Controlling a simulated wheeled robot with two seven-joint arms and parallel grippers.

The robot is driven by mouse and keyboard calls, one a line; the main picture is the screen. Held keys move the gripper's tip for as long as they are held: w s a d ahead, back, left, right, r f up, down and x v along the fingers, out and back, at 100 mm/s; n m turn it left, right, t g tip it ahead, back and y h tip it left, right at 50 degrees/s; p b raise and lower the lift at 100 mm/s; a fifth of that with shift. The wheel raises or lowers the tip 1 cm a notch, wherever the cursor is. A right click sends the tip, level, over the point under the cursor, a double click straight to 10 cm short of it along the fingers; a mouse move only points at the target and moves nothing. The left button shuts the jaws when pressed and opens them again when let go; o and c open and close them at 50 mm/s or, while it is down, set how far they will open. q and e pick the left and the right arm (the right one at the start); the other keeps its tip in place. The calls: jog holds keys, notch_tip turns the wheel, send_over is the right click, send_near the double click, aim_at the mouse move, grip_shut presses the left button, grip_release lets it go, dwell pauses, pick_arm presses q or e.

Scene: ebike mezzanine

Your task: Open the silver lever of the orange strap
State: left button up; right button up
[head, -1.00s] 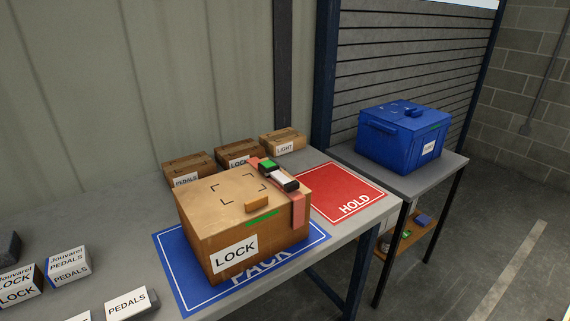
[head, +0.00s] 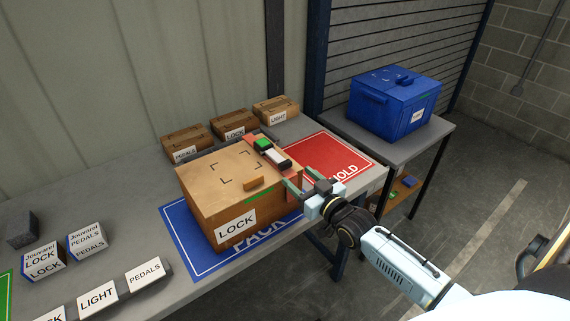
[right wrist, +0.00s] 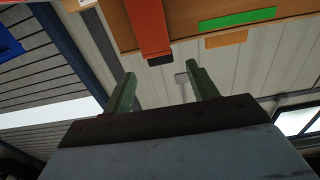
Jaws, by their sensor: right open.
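A brown box labelled LOCK (head: 236,226) sits on the blue PACK mat (head: 185,250). An orange strap (head: 253,137) runs over its right side. On the strap is a buckle with a green part (head: 262,143), a silver lever (head: 272,155) and a black end (head: 284,164). The lever looks flat along the strap. My right gripper (head: 303,178) is open and empty, its green fingers near the box's right front corner. In the right wrist view the strap (right wrist: 150,28) hangs down the box side, ahead of the open fingers (right wrist: 163,82). The lever is not visible there. My left gripper is out of view.
The red HOLD mat (head: 325,155) lies right of the box. Several small cartons (head: 236,127) stand behind it. Labelled small boxes (head: 97,296) stand at the front left. A blue crate (head: 390,105) sits on a side table (head: 427,137). A green stripe (right wrist: 237,19) marks the box.

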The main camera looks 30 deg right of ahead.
aim_at(287, 167)
jog(key=w, duration=0.7)
jog(key=shift+w+a, duration=0.15)
jog(key=shift+a, duration=0.15)
grip_shut()
